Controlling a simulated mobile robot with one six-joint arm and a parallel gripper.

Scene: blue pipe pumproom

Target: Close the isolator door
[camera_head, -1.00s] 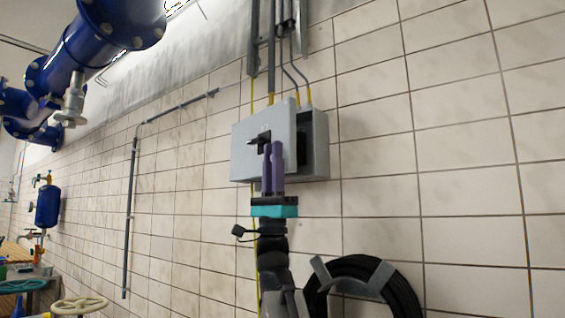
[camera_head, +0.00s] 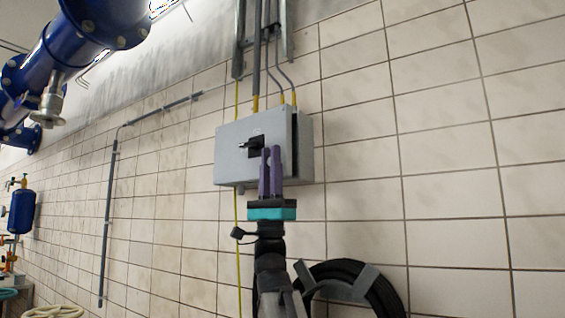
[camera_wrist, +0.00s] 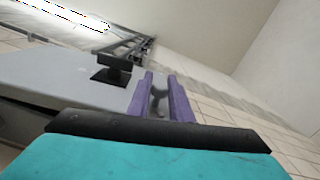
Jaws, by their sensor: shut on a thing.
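The grey isolator box (camera_head: 305,150) is mounted on the tiled wall. Its door (camera_head: 232,150) stands slightly ajar, with a narrow dark gap along the right edge. A black rotary switch (camera_head: 256,146) sits on the door's front; it also shows in the wrist view (camera_wrist: 112,68). My gripper (camera_head: 271,160) is at the right part of the door, its purple fingers pointing up. In the wrist view, the fingers (camera_wrist: 162,95) are shut on a small grey part at the door's edge. The fingers partly hide that edge and the exact contact.
Grey conduits (camera_head: 257,70) with yellow ends run up from the box. A black hose coil (camera_head: 385,290) hangs on a wall bracket at the lower right. Blue pipes (camera_head: 60,50) fill the upper left. The wall right of the box is clear.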

